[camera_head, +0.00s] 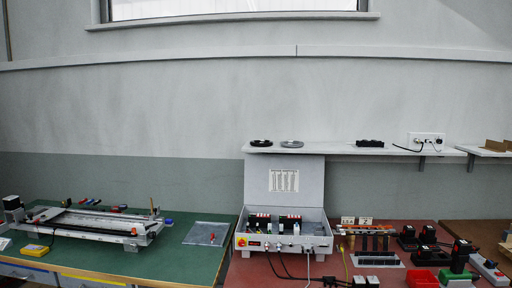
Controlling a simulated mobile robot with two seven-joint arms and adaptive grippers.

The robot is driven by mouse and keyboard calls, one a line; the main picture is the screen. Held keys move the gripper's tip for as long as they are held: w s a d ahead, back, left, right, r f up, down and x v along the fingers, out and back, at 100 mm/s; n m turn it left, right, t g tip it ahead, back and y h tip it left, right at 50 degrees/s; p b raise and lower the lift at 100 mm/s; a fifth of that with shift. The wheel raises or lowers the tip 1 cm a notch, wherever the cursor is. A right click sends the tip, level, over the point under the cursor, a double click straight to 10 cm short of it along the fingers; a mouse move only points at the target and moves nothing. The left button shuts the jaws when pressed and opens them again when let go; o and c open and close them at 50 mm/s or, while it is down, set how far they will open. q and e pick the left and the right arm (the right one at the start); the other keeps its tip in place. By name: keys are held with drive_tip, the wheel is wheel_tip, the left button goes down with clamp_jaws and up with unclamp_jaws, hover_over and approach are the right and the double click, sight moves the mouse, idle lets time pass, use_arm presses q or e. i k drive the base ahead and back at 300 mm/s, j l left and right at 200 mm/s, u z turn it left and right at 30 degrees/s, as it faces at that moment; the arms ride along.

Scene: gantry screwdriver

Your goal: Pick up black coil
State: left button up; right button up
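A flat round black coil (261,143) lies on the left end of the wall shelf (350,150), above the open lid of the grey control box. A similar grey coil (291,144) lies just to its right, apart from it. Nothing covers the black coil. Neither of my grippers shows in the head view.
The open grey control box (283,240) stands below the shelf. A black block (369,143) and a white socket unit (425,140) are farther right on the shelf. A gantry frame (90,223) stands on the green bench at left. Black-and-red tools (428,245) crowd the right.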

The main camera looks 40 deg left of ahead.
sight(261, 142)
drive_tip(key=k+j+u, duration=0.2)
drive_tip(key=k, duration=0.7)
drive_tip(key=i+u, duration=0.15)
drive_tip(key=u, duration=1)
drive_tip(key=i+l, duration=0.8)
